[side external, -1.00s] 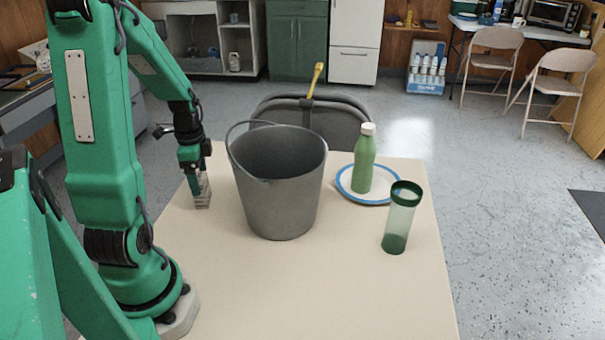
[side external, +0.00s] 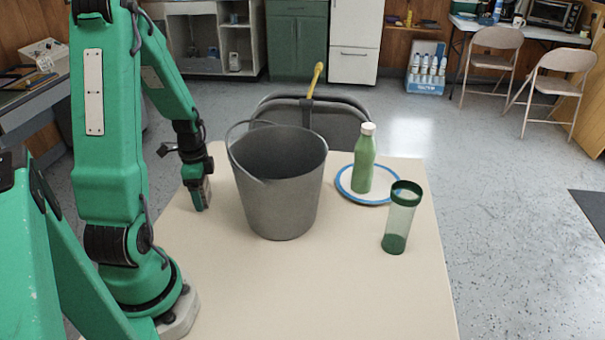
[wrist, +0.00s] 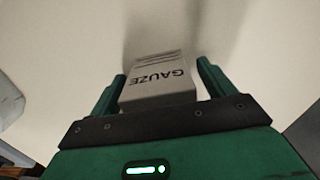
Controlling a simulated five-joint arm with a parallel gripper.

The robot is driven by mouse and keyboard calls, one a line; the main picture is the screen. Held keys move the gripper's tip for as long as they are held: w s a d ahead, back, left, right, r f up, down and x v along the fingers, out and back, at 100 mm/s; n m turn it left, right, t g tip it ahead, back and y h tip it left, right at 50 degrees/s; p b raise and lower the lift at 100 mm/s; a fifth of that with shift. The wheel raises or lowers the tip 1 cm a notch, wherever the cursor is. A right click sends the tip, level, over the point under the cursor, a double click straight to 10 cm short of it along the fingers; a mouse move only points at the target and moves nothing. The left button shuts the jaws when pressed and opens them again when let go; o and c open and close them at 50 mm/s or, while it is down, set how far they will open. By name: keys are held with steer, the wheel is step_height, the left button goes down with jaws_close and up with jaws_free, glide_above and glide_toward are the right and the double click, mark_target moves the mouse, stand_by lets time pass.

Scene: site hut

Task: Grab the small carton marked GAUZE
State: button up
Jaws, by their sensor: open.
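The small carton marked GAUZE (wrist: 158,84) stands on the table between the two green fingers of my gripper (wrist: 160,82) in the wrist view. The fingers are open, one on each side of it, and a narrow gap shows at least on the right. Its lettering faces the wrist camera. In the side view my gripper (side external: 200,196) is low over the table's left part, left of the grey bucket. There it hides most of the carton, and only a small part shows by the fingers.
The grey bucket (side external: 275,195) stands close on the right of my gripper. A green bottle (side external: 364,165) stands on a blue-rimmed plate (side external: 366,198), and a clear green-lidded cup (side external: 401,222) stands at the right. The table (side external: 310,285) is bare in front.

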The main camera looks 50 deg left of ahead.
steer(key=c, duration=1.1)
steer(key=shift+o, duration=0.2)
steer(key=shift+r, duration=0.15)
steer(key=shift+r, duration=4.9)
